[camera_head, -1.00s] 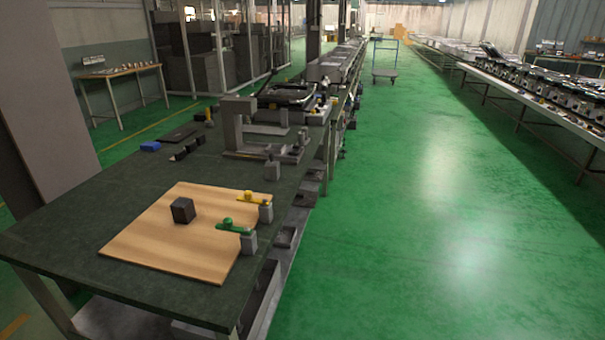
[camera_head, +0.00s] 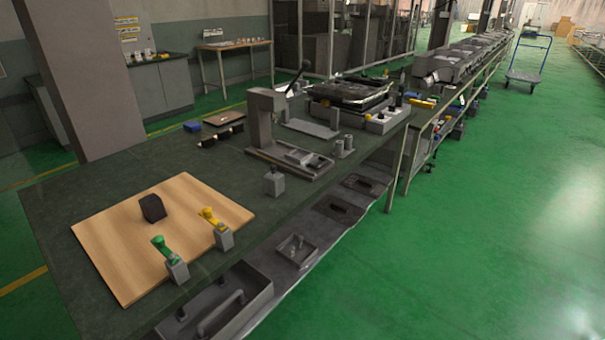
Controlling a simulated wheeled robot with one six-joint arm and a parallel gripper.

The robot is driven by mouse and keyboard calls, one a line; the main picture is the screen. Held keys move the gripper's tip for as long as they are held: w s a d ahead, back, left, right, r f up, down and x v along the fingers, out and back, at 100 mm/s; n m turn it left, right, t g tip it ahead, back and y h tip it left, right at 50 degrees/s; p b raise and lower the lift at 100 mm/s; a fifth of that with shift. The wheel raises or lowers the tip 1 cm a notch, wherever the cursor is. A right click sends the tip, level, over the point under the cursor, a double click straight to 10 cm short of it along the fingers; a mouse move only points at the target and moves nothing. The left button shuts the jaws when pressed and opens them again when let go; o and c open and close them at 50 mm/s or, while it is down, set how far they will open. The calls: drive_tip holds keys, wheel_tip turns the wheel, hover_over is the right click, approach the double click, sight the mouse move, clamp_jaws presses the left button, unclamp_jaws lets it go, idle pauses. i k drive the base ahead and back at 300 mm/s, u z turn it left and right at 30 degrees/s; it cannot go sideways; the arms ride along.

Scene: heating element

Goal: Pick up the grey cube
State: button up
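A dark grey cube (camera_head: 153,208) sits on a light wooden board (camera_head: 110,245) in the head camera view. The board lies on the dark green top of a workbench (camera_head: 60,190), near its front left. A grey block with a green handle (camera_head: 175,262) and a grey block with a yellow handle (camera_head: 221,233) stand at the board's right edge, to the right of the cube. Nothing touches the cube. My gripper does not show in this view.
A grey press-like stand (camera_head: 265,125) and a small grey block (camera_head: 274,182) stand farther back on the bench. A blue item (camera_head: 192,126) lies behind the board. A pillar (camera_head: 85,70) rises at the bench's far left side. Green floor (camera_head: 480,230) is clear on the right.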

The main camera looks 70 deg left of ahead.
sight(274, 187)
drive_tip(key=u, duration=0.45)
drive_tip(key=i, duration=1.3)
drive_tip(key=u, duration=1.7)
drive_tip(key=i, duration=0.8)
drive_tip(key=u, duration=0.75)
drive_tip(key=i, duration=0.5)
drive_tip(key=z, duration=0.05)
